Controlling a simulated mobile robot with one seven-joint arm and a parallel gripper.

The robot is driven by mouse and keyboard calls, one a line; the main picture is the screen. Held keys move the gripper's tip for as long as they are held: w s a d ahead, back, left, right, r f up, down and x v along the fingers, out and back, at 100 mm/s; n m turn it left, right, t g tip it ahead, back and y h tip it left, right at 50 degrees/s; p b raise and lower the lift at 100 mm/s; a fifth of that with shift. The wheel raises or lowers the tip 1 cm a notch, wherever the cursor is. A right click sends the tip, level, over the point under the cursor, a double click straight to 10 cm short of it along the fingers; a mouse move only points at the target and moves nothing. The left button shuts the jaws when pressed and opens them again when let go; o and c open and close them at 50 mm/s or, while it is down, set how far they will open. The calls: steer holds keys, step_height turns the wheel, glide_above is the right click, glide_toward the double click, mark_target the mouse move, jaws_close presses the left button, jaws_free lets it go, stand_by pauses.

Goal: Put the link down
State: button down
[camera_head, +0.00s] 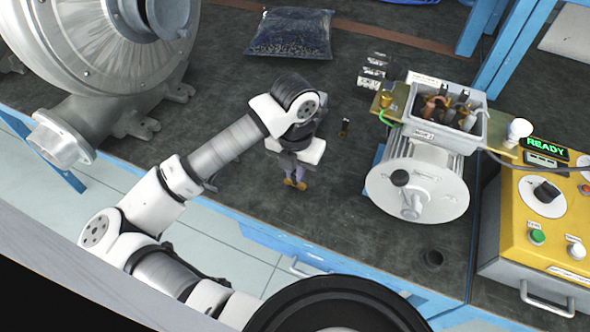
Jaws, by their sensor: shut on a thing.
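My gripper (296,176) points down over the dark bench top, left of the motor, with purplish fingers. It is shut on a small brass-yellow piece, the link (294,184), which shows at the fingertips. Most of the link is hidden by the fingers, and I cannot tell whether it touches the bench. The grey motor (416,185) has an open terminal box (432,138) on top with copper-coloured pieces inside.
A large grey blower (120,60) fills the upper left. A bag of dark granules (290,33) lies at the back. A yellow control panel (545,220) reading READY stands at the right. The bench's blue front edge (270,232) is close to my gripper. Bench around the gripper is mostly clear.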

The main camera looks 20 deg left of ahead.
steer(key=shift+f, duration=0.5)
steer(key=shift+f+b, duration=0.4)
steer(key=shift+b, duration=0.3)
steer(key=c, duration=1.5)
jaws_free()
steer(key=shift+r, duration=0.1)
steer(key=shift+r+p, duration=0.5)
steer(key=shift+p, duration=0.3)
step_height(320, 180, up, 12)
steer(key=shift+f+b, duration=0.15)
steer(key=shift+b, duration=0.7)
